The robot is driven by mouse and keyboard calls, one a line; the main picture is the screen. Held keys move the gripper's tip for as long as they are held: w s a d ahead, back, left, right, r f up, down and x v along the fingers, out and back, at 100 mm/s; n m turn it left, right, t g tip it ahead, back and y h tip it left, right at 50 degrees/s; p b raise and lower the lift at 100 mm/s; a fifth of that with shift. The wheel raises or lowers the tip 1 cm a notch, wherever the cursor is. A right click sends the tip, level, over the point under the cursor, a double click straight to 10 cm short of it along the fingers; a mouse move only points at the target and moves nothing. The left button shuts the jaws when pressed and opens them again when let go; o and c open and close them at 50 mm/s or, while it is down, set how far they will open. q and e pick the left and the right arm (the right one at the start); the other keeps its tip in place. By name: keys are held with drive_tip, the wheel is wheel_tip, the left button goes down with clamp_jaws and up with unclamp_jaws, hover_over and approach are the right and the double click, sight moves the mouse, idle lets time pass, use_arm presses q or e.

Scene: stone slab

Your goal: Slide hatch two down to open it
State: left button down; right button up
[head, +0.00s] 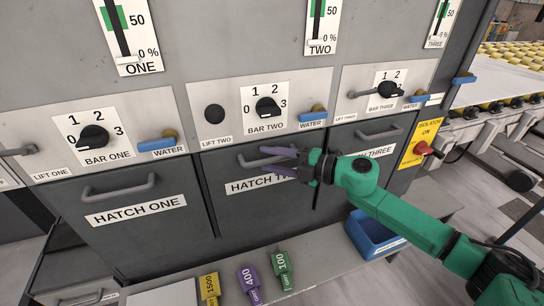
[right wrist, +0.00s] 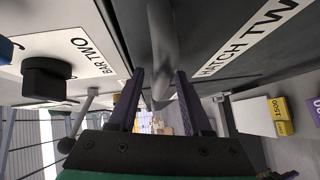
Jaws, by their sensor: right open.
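Hatch two (head: 226,170) is a dark grey panel under the bar two controls, with a white label partly hidden by my right gripper. Its grey bar handle (right wrist: 160,40) runs between the two purple fingers in the right wrist view. My right gripper (head: 267,159) is open at this handle, with one finger on each side; it also shows in the right wrist view (right wrist: 160,75). I cannot tell whether either finger touches the handle. The hatch looks closed. My left gripper is not in view.
Hatch one (head: 126,230) is at the left and hatch three at the right, behind my right arm. A ledge below holds yellow, purple (head: 249,283) and green tagged items. A blue bin (head: 372,236) stands at the lower right. A red isolator switch (head: 422,148) is further right.

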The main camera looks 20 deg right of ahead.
clamp_jaws()
drive_tip(key=shift+r, duration=0.15)
idle(1.1)
